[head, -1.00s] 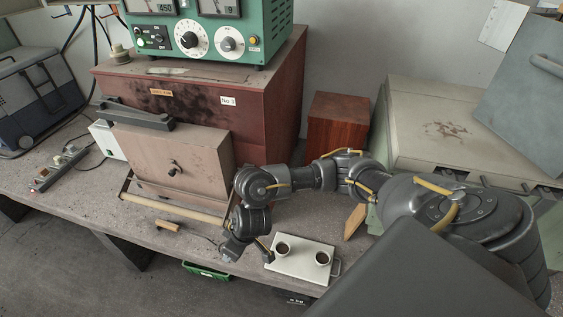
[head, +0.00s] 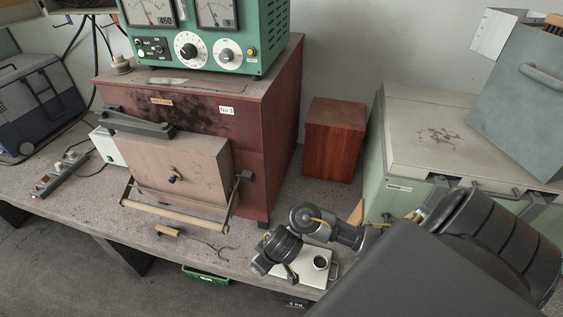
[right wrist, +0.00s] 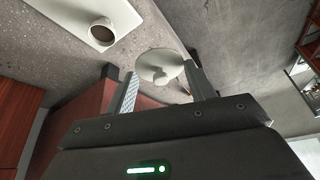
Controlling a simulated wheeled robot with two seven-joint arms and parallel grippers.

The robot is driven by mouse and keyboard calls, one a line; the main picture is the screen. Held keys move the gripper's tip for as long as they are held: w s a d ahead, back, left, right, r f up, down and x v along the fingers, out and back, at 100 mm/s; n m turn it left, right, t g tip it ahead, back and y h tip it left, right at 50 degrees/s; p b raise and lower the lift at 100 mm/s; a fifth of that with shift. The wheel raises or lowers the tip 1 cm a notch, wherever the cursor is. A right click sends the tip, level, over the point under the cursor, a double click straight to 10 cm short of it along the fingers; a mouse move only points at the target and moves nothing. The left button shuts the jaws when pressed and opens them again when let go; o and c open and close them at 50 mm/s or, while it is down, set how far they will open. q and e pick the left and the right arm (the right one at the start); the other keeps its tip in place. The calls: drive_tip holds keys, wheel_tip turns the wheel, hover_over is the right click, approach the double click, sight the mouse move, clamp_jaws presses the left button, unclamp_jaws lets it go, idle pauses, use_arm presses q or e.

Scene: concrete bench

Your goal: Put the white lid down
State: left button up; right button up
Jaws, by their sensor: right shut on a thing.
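The white lid (right wrist: 158,64) is round with a small knob. In the right wrist view it is between the fingertips of my right gripper (right wrist: 160,78), which is shut on it. In the head view my right gripper (head: 283,274) is over the left part of a white tray (head: 312,279) near the bench's front edge; I cannot make out the lid there. A cup with dark contents (head: 320,262) stands on the tray and also shows in the right wrist view (right wrist: 102,31). My left gripper is not in view.
A furnace with a pale door (head: 175,168) and a bar handle (head: 172,215) stands left of the gripper. A wooden-handled tool (head: 168,231) lies before it. A red-brown block (head: 334,140) stands behind.

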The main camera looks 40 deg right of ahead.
drive_tip(key=w+d+f+b, duration=0.1)
drive_tip(key=d+f, duration=0.1)
drive_tip(key=d, duration=0.1)
drive_tip(key=w+d+f+b, duration=0.1)
drive_tip(key=d+f+b, duration=0.1)
drive_tip(key=d+f, duration=0.1)
drive_tip(key=w+d+f+b, duration=0.1)
drive_tip(key=d+f+b, duration=0.1)
drive_tip(key=d, duration=0.1)
drive_tip(key=shift+w+d+f, duration=0.15)
drive_tip(key=shift+d+f, duration=0.15)
drive_tip(key=shift+w+d+f, duration=0.1)
drive_tip(key=shift+d+f, duration=0.1)
drive_tip(key=f, duration=0.1)
drive_tip(key=f+b, duration=0.1)
drive_tip(key=f, duration=0.1)
drive_tip(key=shift+w+d+f, duration=0.1)
drive_tip(key=shift+d, duration=0.3)
drive_tip(key=shift+f+b, duration=0.3)
drive_tip(key=shift+f, duration=0.1)
drive_tip(key=o, duration=1)
drive_tip(key=shift+c, duration=0.2)
